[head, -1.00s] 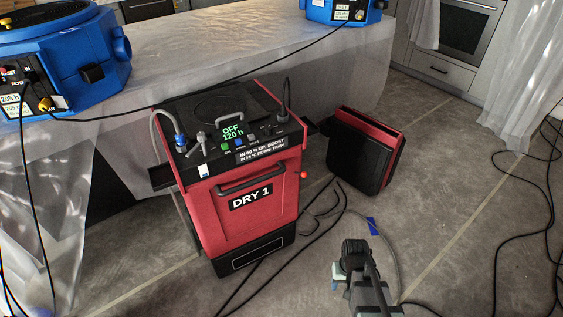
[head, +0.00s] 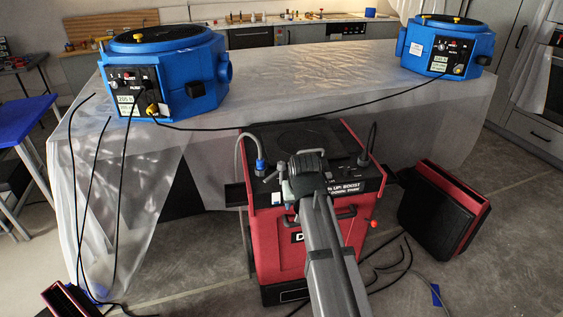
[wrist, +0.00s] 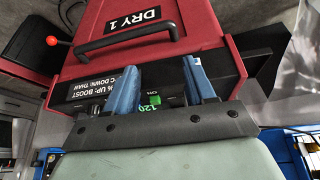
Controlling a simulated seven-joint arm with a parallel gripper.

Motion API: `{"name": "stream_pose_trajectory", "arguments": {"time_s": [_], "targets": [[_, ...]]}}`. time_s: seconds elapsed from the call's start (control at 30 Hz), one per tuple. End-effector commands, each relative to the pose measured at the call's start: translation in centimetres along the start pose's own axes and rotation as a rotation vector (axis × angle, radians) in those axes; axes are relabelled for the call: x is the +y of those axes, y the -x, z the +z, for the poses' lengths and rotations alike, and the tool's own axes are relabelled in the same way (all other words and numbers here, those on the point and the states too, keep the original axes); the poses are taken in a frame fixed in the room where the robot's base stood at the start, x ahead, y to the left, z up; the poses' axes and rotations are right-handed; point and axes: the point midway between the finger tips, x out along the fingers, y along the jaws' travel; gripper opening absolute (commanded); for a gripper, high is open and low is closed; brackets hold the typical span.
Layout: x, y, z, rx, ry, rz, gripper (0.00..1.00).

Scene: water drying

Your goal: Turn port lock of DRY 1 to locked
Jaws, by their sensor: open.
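The red dryer DRY 1 (head: 275,262) stands in front of the covered table, its label partly hidden by my arm. Its label (wrist: 133,19) and black handle (wrist: 125,39) show in the wrist view. A grey lever-like fitting (head: 271,177) sits on the top left, beside a blue hose connector (head: 260,166); I cannot tell which part is the port lock. A red knob (head: 374,224) is on the right side, also visible in the wrist view (wrist: 52,40).
Two blue machines (head: 180,95) (head: 447,60) stand on the plastic-covered table (head: 300,85). A red-black unit (head: 435,222) is on the floor at right. Black cables (head: 390,262) lie on the floor. A blue stool (head: 25,125) stands at left.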

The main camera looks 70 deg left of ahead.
Motion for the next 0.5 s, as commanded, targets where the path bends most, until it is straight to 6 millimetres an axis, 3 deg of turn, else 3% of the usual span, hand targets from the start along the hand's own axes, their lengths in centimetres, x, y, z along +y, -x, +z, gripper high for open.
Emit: {"name": "stream_pose_trajectory", "arguments": {"time_s": [0.03, 0.2, 0.4, 0.5], "targets": [[-1.5, 1.8, -2.5, 0.024, 0.013, -0.006, 0.54], [-4.5, 7.2, -8.1, 0.078, 0.029, -0.015, 0.54], [-4.6, 12.6, -14.3, 0.109, -0.003, -0.004, 0.54], [-4.5, 12.6, -16.3, 0.078, -0.032, 0.008, 0.54]]}}
